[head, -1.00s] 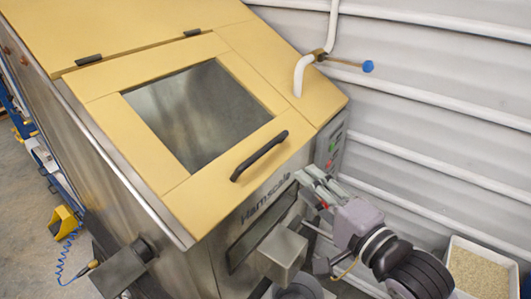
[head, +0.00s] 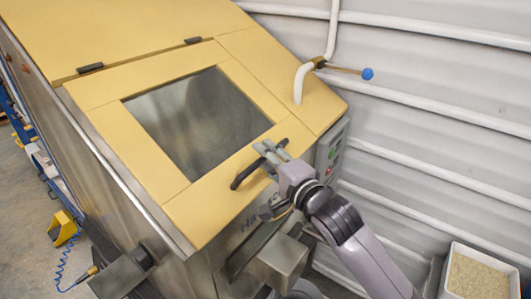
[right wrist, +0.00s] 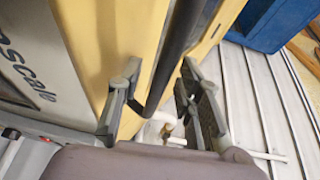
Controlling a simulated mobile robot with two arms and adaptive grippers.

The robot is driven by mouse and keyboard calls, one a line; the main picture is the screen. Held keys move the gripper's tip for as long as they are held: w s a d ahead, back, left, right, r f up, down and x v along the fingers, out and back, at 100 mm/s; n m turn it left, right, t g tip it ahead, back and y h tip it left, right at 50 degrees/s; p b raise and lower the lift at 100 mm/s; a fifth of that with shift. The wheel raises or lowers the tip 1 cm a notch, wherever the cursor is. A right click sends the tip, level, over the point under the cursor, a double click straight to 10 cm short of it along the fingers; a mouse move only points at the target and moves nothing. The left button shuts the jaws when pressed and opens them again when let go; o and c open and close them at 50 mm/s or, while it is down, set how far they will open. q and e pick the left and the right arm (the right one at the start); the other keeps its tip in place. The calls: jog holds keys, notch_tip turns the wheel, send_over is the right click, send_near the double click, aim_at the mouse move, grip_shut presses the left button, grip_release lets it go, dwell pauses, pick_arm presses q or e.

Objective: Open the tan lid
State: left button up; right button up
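The tan lid (head: 150,140), with a glass window (head: 198,120), lies closed on the sloping front of the steel hopper. Its black bar handle (head: 240,180) is near the lower right edge; its upper part is partly covered by my right gripper. My right gripper (head: 268,152) is at the upper half of the handle, coming from the lower right. In the right wrist view, the handle (right wrist: 178,50) runs between the two spread fingers (right wrist: 155,98), with a gap visible on the right side. My left gripper is not in view.
Two dark hinges (head: 90,68) join the lid to the tan top panel. A white pipe (head: 300,82) and a blue-knobbed lever (head: 366,74) stand right of the lid. A ribbed wall is behind. A bin of pale grain (head: 478,278) is at lower right.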

jog(key=shift+w+a, duration=0.2)
jog(key=shift+w, duration=0.1)
jog(key=shift+c, duration=0.2)
grip_shut()
dwell(0.6)
